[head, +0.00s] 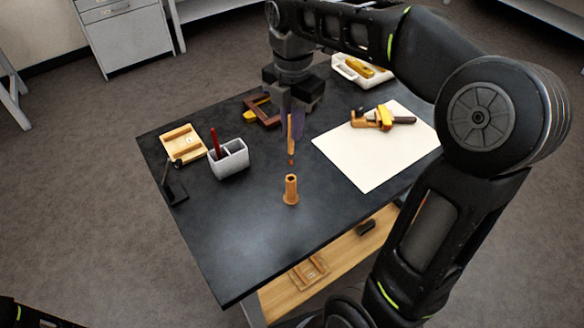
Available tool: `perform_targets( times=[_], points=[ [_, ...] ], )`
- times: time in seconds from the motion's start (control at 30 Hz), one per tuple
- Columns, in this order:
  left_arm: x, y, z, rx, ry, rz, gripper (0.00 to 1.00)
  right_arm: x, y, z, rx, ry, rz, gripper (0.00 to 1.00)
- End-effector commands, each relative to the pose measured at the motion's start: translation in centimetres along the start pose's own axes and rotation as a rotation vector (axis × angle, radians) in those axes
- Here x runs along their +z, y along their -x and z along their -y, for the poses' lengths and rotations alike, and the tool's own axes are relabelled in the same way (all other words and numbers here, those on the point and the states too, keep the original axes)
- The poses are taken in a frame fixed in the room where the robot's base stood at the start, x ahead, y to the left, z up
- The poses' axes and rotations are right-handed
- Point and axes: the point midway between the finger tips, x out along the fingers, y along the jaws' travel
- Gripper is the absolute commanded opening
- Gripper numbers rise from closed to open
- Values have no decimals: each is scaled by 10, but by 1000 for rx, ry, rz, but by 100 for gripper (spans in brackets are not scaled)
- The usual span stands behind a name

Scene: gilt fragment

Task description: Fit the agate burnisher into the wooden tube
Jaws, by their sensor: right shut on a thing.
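The wooden tube (291,190) stands upright on the dark table, with its open mouth facing up. My right gripper (291,128) points down above it and is shut on the agate burnisher (290,146). The burnisher hangs about upright, with its small reddish tip pointing down. In the picture the tip is just above the tube's mouth, with a gap between them. The exact depth alignment is hard to tell. The gripper's fingers partly hide the burnisher's upper part. My left gripper is not in view; only a bit of dark arm shows at the bottom left.
A white divided holder (230,160) with a red tool stands left of the tube. A wooden tray (183,144) and a black stand (175,188) are farther left. A white sheet (360,155) bears a clamp-like tool (372,118). A brown frame (262,110) lies behind. The table's front is clear.

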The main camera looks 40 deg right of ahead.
Motion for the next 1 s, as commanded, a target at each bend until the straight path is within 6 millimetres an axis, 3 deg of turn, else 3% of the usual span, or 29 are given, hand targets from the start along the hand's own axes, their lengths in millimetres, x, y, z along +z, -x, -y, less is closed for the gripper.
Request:
perform_targets(
  times=[0.2,0.57,0.8,1.0],
  points=[
    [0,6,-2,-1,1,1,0,0,-32,0,-3,-1,-1,0],
    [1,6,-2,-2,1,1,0,0,-38,0,-3,-1,0,0],
    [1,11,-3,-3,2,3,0,0,-67,1,-5,0,-1,0],
    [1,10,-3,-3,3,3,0,0,-72,0,0,-1,0,0]
  ],
)
